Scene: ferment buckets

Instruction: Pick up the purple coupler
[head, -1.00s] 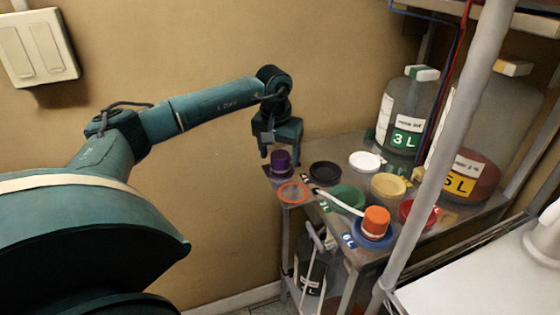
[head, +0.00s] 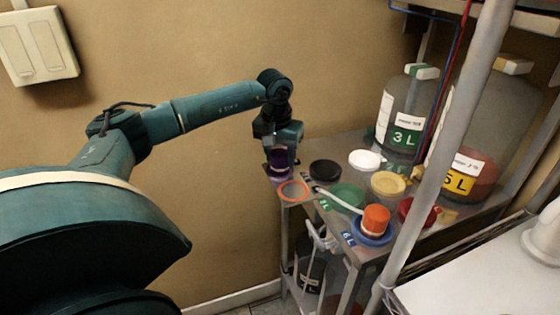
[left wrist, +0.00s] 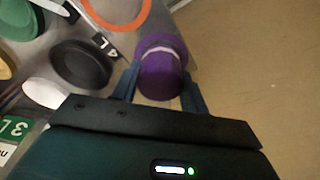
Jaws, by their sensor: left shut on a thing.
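The purple coupler (head: 280,159) is at the far left corner of the metal shelf top. In the left wrist view the purple coupler (left wrist: 161,68) sits between the two fingers, with a pale band around it. My left gripper (head: 280,150) is over it from above and shut on it. In the left wrist view the left gripper's fingers (left wrist: 161,88) lie along both sides of it. Whether it stands on the shelf or just clear of it I cannot tell. My right gripper is not in view.
An orange ring (head: 293,191) lies close in front of the coupler, and a black lid (head: 325,170) is to its right. White, green, yellow, red and blue lids share the shelf. An orange coupler (head: 376,219) stands on the blue lid. A grey post (head: 440,150) rises at right.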

